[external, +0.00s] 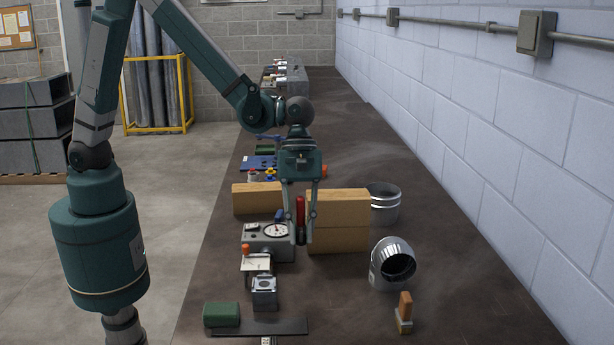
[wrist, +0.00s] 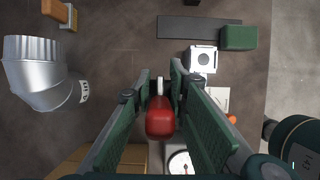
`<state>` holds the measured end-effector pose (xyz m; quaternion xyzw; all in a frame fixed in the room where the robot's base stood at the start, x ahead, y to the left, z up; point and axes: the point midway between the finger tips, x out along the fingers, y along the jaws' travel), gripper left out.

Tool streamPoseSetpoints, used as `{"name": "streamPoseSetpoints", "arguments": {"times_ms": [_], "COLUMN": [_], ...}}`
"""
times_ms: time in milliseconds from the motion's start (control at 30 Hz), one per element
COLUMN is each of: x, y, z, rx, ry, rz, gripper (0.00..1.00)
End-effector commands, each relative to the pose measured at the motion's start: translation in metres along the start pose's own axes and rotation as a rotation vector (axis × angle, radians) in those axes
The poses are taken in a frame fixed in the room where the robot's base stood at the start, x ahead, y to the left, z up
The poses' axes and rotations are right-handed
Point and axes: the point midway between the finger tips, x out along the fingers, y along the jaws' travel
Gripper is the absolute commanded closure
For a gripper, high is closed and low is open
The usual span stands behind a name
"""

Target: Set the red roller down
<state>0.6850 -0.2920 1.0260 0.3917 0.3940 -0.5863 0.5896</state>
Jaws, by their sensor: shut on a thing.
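The red roller (external: 300,209) is upright between the fingers of my gripper (external: 302,236) in the external view. My gripper is shut on it, above the dark bench, in front of the stacked wooden blocks and beside the grey dial instrument. In the wrist view the red roller (wrist: 160,119) lies between the two green fingers of my gripper (wrist: 160,78), with a pale metal end pointing away. Whether its lower end touches the bench cannot be told.
Wooden blocks (external: 338,239) stand close to the right of the gripper. The grey dial instrument (external: 267,244) is to the left. A metal elbow duct (external: 386,277), a brush (external: 404,311) and a green block (external: 221,314) are nearer. Bare bench lies between the elbow and the instrument.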

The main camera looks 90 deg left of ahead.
Motion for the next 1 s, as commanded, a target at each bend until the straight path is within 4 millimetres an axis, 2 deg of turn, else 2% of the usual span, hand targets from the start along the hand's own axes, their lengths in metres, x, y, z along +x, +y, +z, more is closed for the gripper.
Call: {"name": "streamPoseSetpoints", "arguments": {"times_ms": [33,200,433,767,1000], "x": [-0.010,-0.036,-0.065,-0.082,-0.105], "y": [0.000,0.000,0.001,0.039,0.074], "z": [0.004,0.015,0.025,-0.022,-0.075], "rx": [0.000,0.000,-0.004,-0.106,-0.214], "ry": [0.000,0.000,0.000,0.003,0.006], "rz": [0.000,0.000,0.001,0.043,0.088], "gripper": [0.98,0.98,0.98,0.98,0.98]}}
